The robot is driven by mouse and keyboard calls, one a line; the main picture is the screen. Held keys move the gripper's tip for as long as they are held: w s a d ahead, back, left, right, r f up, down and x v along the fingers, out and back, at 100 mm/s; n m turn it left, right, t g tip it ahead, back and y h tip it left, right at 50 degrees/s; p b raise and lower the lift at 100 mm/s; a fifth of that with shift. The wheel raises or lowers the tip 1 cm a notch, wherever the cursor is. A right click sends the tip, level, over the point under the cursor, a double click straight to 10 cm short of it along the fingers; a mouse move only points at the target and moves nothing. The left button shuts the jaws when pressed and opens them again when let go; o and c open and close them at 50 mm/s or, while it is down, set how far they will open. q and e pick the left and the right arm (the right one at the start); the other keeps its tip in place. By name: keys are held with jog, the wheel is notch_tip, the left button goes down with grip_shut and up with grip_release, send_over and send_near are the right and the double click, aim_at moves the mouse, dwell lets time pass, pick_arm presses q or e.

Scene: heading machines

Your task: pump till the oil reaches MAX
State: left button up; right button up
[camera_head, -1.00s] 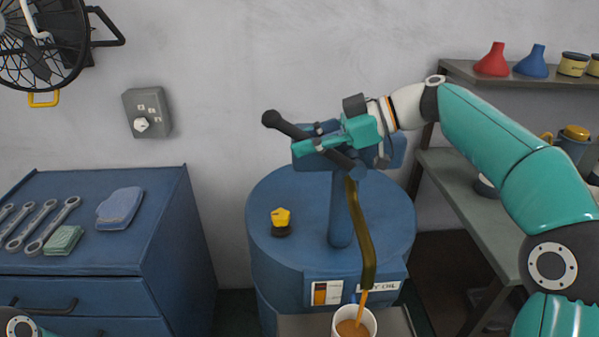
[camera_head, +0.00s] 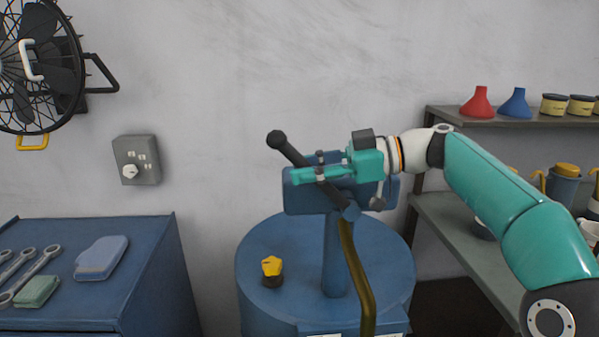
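The blue oil drum (camera_head: 258,308) stands in the middle with a blue pump column and head (camera_head: 334,258) on top. The pump's dark lever (camera_head: 294,153) slants up to the left, its round knob at the upper end. My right gripper (camera_head: 318,172) lies across the lever below the knob, its teal fingers closed around the bar. A brown-gold spout (camera_head: 356,278) curves down from the head and leaves the picture at the bottom. The oil gauge and cup are out of view; only white label tops show at the lower edge. My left gripper is not in view.
A yellow-topped cap (camera_head: 272,270) sits on the drum lid. A blue cabinet (camera_head: 150,290) with wrenches and cloths stands at left. A grey shelf (camera_head: 440,118) with funnels and jars is at right, behind my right arm. A fan (camera_head: 40,70) hangs upper left.

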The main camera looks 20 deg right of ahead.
jog(key=shift+o, duration=1)
jog(key=shift+w+f, duration=0.1)
jog(key=v, duration=1.2)
